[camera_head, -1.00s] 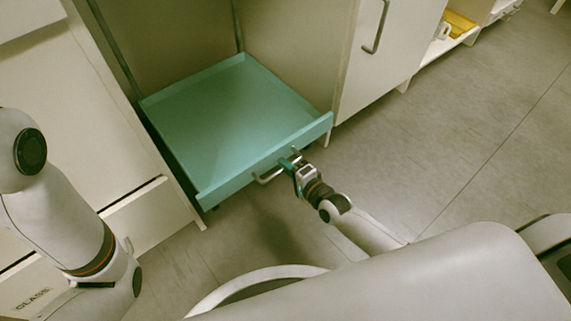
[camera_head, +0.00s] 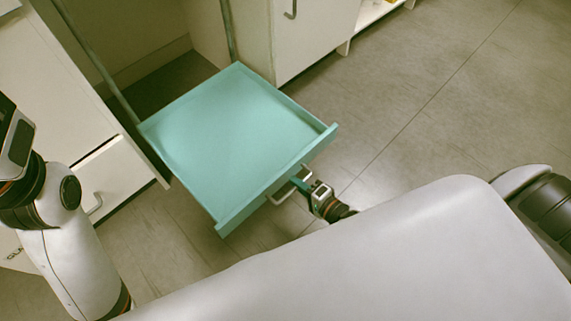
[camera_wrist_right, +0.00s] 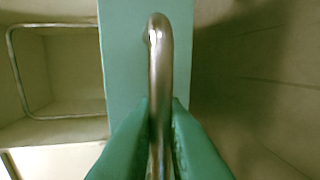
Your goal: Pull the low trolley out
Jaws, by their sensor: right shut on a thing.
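The low trolley (camera_head: 235,130) is a shallow teal tray with a raised front panel. It stands well out from the cabinet bay, with bare floor showing behind it, and it is empty. Its metal handle (camera_head: 290,188) is on the front panel. My right gripper (camera_head: 304,183) is shut on the handle near its right end. In the right wrist view the teal fingertips (camera_wrist_right: 160,130) close around the metal bar (camera_wrist_right: 160,70), in front of the teal panel (camera_wrist_right: 122,60). My left arm shows at the left edge, but its gripper is out of view.
White cabinets flank the bay: drawers (camera_head: 110,180) on the left and a door with a handle (camera_head: 315,30) on the right. The grey floor (camera_head: 420,120) is clear to the right. My own body fills the lower right.

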